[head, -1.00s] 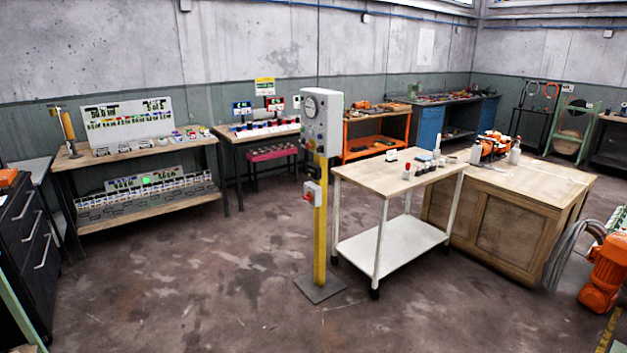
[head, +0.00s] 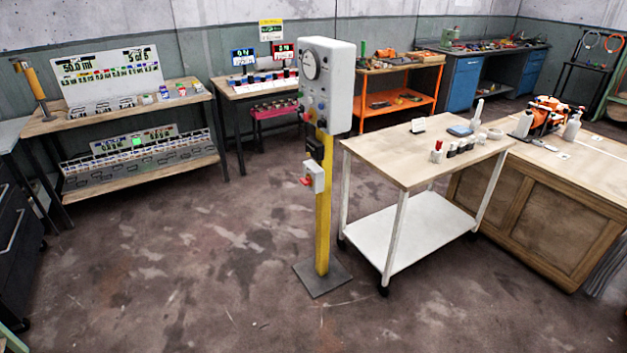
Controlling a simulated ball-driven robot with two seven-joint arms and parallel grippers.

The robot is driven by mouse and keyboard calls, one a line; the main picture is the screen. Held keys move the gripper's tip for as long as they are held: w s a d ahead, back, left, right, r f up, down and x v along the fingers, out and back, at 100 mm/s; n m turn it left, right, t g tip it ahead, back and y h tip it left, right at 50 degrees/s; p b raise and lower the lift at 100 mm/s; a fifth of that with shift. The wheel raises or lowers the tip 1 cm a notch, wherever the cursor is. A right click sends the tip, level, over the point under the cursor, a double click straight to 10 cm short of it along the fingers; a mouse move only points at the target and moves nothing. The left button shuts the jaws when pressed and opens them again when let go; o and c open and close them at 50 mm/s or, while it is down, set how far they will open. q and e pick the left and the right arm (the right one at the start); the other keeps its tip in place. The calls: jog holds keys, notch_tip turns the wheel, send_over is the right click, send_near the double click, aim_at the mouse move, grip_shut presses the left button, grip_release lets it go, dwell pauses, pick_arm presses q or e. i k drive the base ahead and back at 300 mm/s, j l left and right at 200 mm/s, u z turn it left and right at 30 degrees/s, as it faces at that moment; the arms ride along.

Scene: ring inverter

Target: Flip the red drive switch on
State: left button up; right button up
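A grey control box (head: 328,85) with a round dial and several small knobs stands on a yellow post (head: 323,225) near the middle of the head view. Its controls face left and show at a steep angle. A small grey box (head: 316,176) hangs lower on the post, with a red switch (head: 306,181) on its left side. I cannot tell the position of that red switch. A black part (head: 314,149) sits just above it. Neither of my grippers shows in the view.
A white wheeled cart (head: 420,230) with a wooden top and small items stands right of the post. Shelves with displays (head: 140,170) stand at the left wall. The floor (head: 190,270) left and in front of the post is clear.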

aim_at(307, 182)
jog(key=i+j+z, duration=0.25)
jog(key=i, duration=0.4)
jog(key=i+j+z, duration=0.25)
jog(key=i+j, duration=0.2)
jog(key=i, duration=0.2)
jog(key=i+j+z, duration=0.25)
jog(key=i+j, duration=0.25)
jog(key=i, duration=0.1)
